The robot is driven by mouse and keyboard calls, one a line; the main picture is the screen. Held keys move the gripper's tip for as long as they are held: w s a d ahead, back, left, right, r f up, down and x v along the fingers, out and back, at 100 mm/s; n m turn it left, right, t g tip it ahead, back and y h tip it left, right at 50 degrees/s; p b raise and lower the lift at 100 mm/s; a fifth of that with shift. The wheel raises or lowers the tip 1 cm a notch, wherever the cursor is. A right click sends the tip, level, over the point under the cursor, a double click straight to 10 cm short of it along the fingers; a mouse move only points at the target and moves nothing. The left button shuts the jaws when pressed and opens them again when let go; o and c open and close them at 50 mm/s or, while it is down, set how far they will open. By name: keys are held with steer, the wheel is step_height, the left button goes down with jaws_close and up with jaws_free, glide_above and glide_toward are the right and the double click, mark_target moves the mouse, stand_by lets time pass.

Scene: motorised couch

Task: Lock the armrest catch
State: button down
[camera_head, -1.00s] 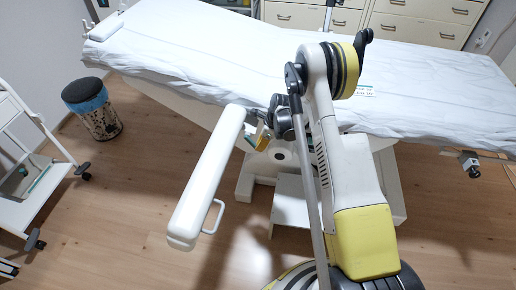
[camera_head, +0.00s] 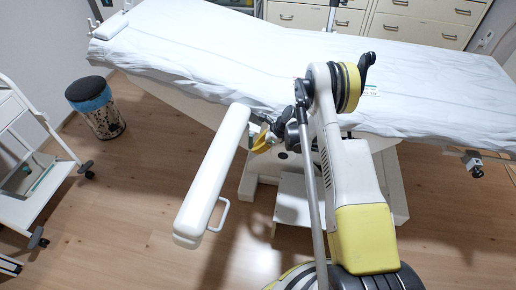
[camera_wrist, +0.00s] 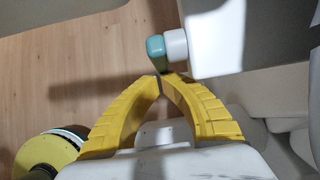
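The white padded armrest (camera_head: 211,178) sticks out from the near side of the couch (camera_head: 215,48), sloping down toward the lower left. In the wrist view a teal knob (camera_wrist: 156,48) on a white collar (camera_wrist: 176,44) projects from a pale block, and it looks like the armrest catch. My gripper (camera_wrist: 160,77) has its yellow fingertips together just below the knob, with nothing visible between them. I cannot tell whether the tips touch the knob. In the head view my gripper (camera_head: 262,143) is beside the armrest's upper end, and the catch cannot be made out.
A thin white loop handle (camera_head: 221,215) is on the armrest's right side. A dark-topped stool (camera_head: 95,105) and a white trolley (camera_head: 38,180) stand at the left. Drawer cabinets (camera_head: 425,22) are behind the couch. The wooden floor left of the armrest is clear.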

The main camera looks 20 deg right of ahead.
steer(key=shift+r, duration=0.1)
steer(key=shift+r, duration=0.7)
